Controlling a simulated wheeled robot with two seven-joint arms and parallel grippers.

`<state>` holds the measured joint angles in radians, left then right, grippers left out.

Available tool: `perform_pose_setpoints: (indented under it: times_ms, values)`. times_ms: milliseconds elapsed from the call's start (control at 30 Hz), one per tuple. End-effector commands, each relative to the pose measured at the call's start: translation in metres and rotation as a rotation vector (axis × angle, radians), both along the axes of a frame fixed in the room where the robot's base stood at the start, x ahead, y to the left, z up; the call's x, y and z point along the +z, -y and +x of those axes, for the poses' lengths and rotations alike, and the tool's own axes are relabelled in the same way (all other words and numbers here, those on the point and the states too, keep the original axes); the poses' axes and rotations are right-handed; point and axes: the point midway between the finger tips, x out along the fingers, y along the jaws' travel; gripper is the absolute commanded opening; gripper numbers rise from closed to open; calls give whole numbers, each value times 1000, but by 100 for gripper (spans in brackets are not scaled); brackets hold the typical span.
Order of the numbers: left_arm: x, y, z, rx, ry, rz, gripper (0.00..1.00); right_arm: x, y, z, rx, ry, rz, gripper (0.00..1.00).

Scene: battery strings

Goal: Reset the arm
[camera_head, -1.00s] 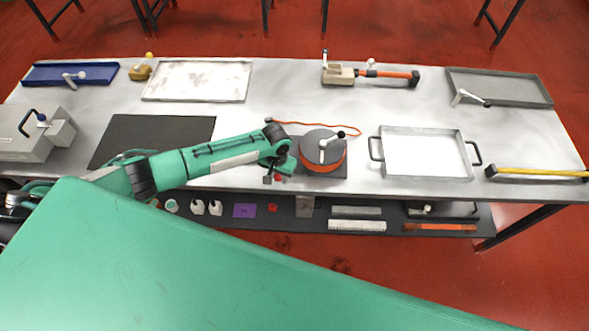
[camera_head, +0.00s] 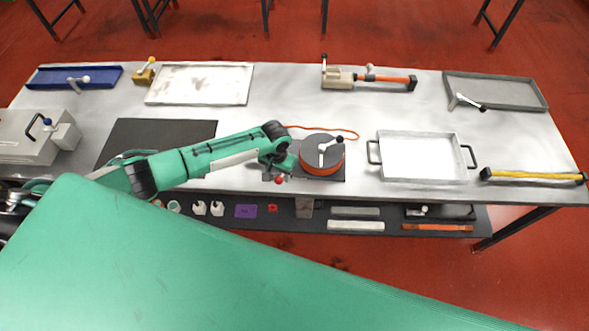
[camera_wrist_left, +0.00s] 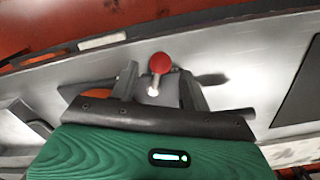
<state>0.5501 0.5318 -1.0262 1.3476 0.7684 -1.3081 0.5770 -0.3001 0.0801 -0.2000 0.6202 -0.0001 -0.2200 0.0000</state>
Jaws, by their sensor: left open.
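My left arm reaches in from the left over the table's front edge in the head view. Its gripper (camera_head: 279,172) is at the left side of a round grey and orange device (camera_head: 322,157) with a black-knobbed lever on top. In the left wrist view the two dark fingers (camera_wrist_left: 160,85) are apart. A red ball knob (camera_wrist_left: 160,62) on a short pale stem shows between and beyond them. The red knob (camera_head: 279,180) also shows just below the gripper in the head view. I cannot tell whether the fingers touch the knob. My right gripper is not in view.
A dark mat (camera_head: 115,134) lies under my forearm. Right of the device are a handled tray (camera_head: 418,178) and a yellow bar (camera_head: 533,176). Trays and lever tools line the back. Small parts sit on the lower shelf (camera_head: 330,212). The middle of the tabletop is clear.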

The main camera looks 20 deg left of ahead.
Motion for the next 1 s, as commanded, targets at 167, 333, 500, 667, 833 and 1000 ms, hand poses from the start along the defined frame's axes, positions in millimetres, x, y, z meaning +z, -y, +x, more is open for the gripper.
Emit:
perform_pose_setpoints:
  times_ms: [167, 333, 500, 667, 833, 1000]
  values:
    - [21, 0, 0, 0, 1, 0, 47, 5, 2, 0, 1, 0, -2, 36]
    - [30, 0, 0, -1, -1, 1, 47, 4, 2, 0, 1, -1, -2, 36]
    - [30, 0, 0, 0, -1, 1, 47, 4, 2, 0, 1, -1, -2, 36]
    - [30, 0, 0, 0, -1, 1, 47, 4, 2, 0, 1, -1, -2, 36]
    - [30, 2, -2, -5, 0, -2, 47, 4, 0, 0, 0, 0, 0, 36]
    - [28, 34, -27, -71, 8, -50, 47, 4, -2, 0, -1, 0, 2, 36]
